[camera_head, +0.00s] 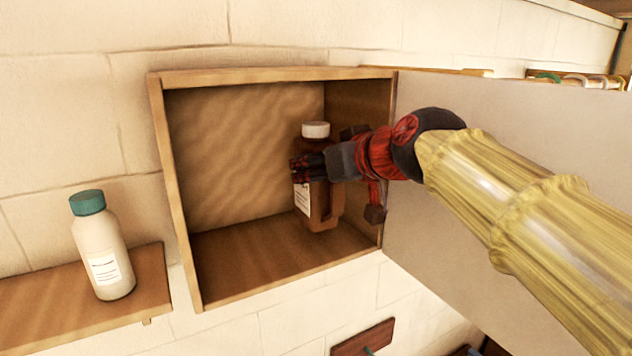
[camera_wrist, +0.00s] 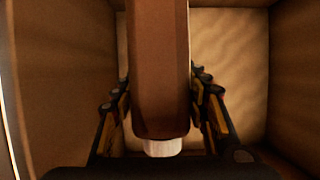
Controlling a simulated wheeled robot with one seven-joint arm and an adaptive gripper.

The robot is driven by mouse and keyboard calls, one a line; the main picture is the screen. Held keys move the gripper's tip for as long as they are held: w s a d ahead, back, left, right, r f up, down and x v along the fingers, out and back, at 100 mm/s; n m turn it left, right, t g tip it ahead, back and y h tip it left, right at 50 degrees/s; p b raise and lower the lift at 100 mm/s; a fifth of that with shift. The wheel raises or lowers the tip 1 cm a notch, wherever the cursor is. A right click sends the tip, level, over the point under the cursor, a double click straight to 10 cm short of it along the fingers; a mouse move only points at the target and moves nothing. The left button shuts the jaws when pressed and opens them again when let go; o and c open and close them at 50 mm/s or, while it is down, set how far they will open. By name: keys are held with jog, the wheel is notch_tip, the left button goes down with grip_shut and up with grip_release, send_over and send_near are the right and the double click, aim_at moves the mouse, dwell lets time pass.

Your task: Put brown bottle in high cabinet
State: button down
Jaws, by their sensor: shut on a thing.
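The brown bottle (camera_head: 325,207) has a white cap and a white label. It is upright inside the open wooden cabinet (camera_head: 270,76), toward the right side. My gripper (camera_head: 305,170) reaches in from the right and is shut on the bottle. The bottle also fills the middle of the wrist view (camera_wrist: 160,70), between the two fingers (camera_wrist: 162,112), with its white cap at the bottom. The bottle's base appears close to the cabinet floor, but I cannot tell whether it touches.
The cabinet door (camera_head: 470,230) stands open to the right, behind my arm. A white bottle with a teal cap (camera_head: 107,255) stands on a wooden shelf (camera_head: 60,305) at the left. The left part of the cabinet floor is clear.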

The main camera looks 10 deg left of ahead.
aim_at(316, 183)
notch_tip(316, 183, down, 2)
jog(key=shift+s, duration=0.1)
jog(key=shift+w+a+f, duration=0.1)
jog(key=shift+w+f, duration=0.15)
jog(key=shift+f, duration=0.15)
jog(key=shift+s+f, duration=0.1)
jog(key=c, duration=1)
grip_release()
jog(key=shift+f, duration=0.15)
jog(key=shift+r+p, duration=0.2)
jog(key=shift+p, duration=0.15)
jog(key=b+v, duration=0.2)
jog(key=v, duration=1)
jog(key=shift+f+b, duration=0.1)
jog(key=shift+b, duration=0.3)
